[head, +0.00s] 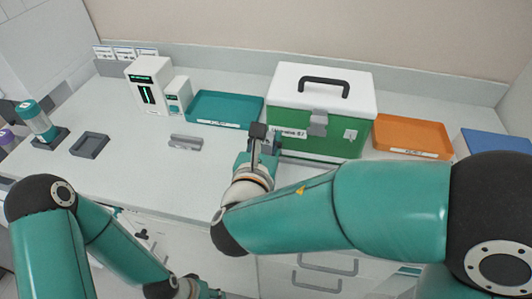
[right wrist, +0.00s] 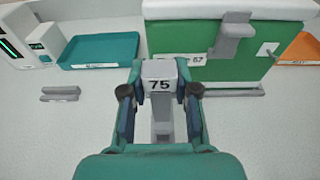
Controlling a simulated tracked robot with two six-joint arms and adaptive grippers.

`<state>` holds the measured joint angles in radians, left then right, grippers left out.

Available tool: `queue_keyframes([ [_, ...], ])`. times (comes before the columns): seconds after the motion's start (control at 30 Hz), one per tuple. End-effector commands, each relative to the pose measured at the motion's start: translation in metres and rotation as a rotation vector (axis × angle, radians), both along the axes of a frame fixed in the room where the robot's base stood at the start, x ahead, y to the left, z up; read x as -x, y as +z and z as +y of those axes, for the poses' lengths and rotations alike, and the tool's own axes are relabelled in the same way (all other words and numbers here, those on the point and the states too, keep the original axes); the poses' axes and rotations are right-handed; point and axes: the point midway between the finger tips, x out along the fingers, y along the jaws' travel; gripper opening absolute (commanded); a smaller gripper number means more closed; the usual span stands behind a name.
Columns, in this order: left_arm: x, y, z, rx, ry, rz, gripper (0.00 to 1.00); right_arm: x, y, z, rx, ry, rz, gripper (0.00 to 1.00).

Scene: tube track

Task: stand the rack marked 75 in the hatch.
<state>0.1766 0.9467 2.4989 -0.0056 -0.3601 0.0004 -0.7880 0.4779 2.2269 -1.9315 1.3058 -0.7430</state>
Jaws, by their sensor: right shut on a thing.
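The rack marked 75 (right wrist: 160,72) is a light grey piece with its number facing the camera in the right wrist view. My right gripper (right wrist: 158,95) is shut on it, one finger on each side. In the head view my right gripper (head: 263,138) is above the counter, in front of the green box's left end, and mostly hides the rack. A white machine (head: 146,84) with a dark, green-lit front stands at the back left. I cannot tell whether its dark front is the hatch. My left gripper (head: 205,290) is low at the bottom edge, its fingers cut off.
A green box (head: 350,143) with a white lid stands just behind the right gripper. A teal tray (head: 225,108), an orange tray (head: 411,134) and a grey bar-shaped holder (head: 186,142) lie on the counter. A grey tray (head: 89,145) is at left.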

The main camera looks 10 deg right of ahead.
Motion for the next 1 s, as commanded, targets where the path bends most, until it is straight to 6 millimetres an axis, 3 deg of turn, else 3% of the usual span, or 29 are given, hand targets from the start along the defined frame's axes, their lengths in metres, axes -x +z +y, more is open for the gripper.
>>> queue_keyframes([
  [0.3, 0.0, -0.001, 0.0, 0.0, 0.0, 0.0, 0.4, 0.0, -0.039, 0.0, 0.002, 0.002, 0.002, 0.0],
  [0.67, 0.0, -0.005, 0.0, 0.0, 0.0, 0.0, 0.4, 0.0, -0.043, 0.0, 0.001, 0.002, 0.0, 0.0],
  [0.7, 0.0, -0.003, 0.0, 0.0, 0.0, 0.0, 0.4, 0.0, -0.042, 0.0, 0.0, 0.002, 0.001, 0.36],
  [0.8, 0.0, -0.003, 0.0, 0.0, 0.0, 0.0, 0.4, 0.0, -0.042, 0.001, 0.0, 0.002, 0.001, 0.53],
  [1.0, 0.0, -0.003, 0.0, 0.0, 0.0, 0.0, 0.4, 0.0, -0.042, 0.001, 0.0, 0.002, 0.001, 0.55],
])
